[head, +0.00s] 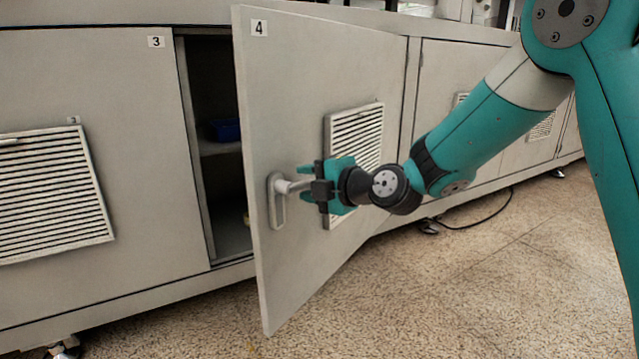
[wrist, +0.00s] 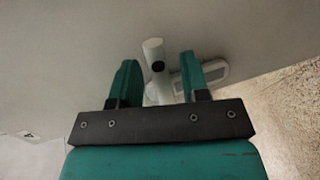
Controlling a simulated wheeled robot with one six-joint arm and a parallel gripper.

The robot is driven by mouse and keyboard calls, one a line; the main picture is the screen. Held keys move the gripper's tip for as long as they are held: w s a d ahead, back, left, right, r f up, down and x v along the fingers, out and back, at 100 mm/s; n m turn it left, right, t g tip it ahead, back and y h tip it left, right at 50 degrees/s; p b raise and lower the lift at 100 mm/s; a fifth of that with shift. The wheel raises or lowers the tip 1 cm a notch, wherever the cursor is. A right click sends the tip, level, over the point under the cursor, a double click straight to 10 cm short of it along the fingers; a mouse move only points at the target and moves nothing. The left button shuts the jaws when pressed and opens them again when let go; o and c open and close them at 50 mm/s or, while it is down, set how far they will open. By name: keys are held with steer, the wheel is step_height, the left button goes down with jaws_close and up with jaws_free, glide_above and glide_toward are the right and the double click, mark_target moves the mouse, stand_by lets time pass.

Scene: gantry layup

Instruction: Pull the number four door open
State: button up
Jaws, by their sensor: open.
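The number four door (head: 300,90) stands partly open, swung outward with its hinge on the right. A dark gap shows between its left edge and the cabinet frame. Its handle (head: 279,200) is a light grey lever on an oval plate near the free edge. My gripper (head: 308,185) is at the handle, open, with its teal fingers to either side of the lever. In the wrist view the handle (wrist: 153,60) lies between the two open fingers (wrist: 157,78), with a gap visible on each side. Whether a finger touches it, I cannot tell.
The shut number three door (head: 110,90) with a vent is on the left. Inside the open compartment a blue object (head: 226,130) lies on a shelf (head: 220,147). More shut doors (head: 460,70) are on the right. The speckled floor (head: 480,290) in front is clear, apart from a cable (head: 480,222) near the cabinet.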

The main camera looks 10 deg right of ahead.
steer(key=b+v, duration=0.2)
steer(key=v, duration=1.5)
steer(key=shift+s+d+r, duration=0.1)
steer(key=shift+s+d, duration=0.05)
steer(key=shift+c, duration=0.4)
